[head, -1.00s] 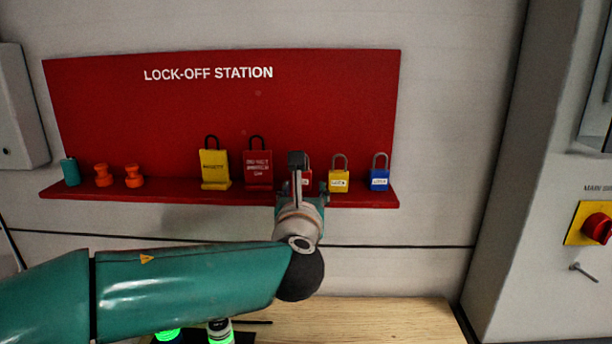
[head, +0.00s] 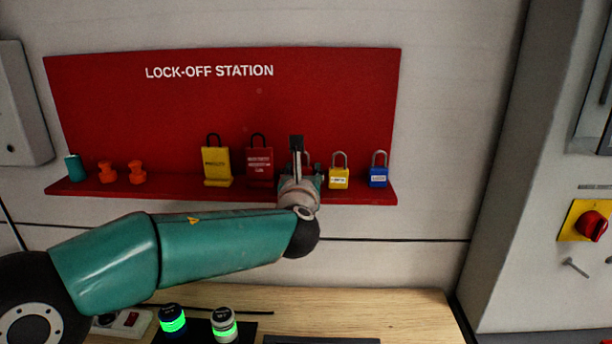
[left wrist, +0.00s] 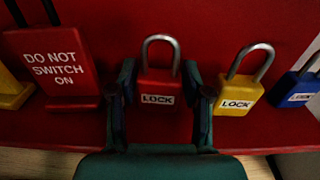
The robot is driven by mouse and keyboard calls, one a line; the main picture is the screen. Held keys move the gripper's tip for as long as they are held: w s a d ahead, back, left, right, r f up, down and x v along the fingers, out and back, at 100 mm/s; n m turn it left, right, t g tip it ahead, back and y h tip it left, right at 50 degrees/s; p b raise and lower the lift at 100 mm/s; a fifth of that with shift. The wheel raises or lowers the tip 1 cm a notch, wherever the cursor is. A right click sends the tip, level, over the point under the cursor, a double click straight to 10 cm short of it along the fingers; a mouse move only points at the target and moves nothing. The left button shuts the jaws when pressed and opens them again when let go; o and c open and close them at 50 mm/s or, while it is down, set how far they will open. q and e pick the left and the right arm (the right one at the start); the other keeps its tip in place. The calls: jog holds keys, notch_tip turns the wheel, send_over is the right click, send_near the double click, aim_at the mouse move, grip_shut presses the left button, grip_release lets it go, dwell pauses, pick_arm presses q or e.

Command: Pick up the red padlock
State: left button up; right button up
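The red padlock (left wrist: 159,88) stands upright on the red shelf, its grey shackle up and a white LOCK label on its front. In the left wrist view it sits between the two fingers of my left gripper (left wrist: 160,103), with a gap on each side. The gripper is open around it. In the head view my left gripper (head: 297,150) is in front of the padlock and hides most of it. My right gripper is in neither view.
A yellow padlock (left wrist: 240,96) stands close to the right finger, with a blue padlock (head: 378,175) beyond. A red DO NOT SWITCH ON tag (left wrist: 53,65) is close on the left. The red lock-off board (head: 210,105) rises behind. A wooden bench (head: 370,305) lies below.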

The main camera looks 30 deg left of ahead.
pick_arm(q)
jog(key=c, duration=0.7)
notch_tip(320, 180, up, 20)
jog(key=p, duration=0.4)
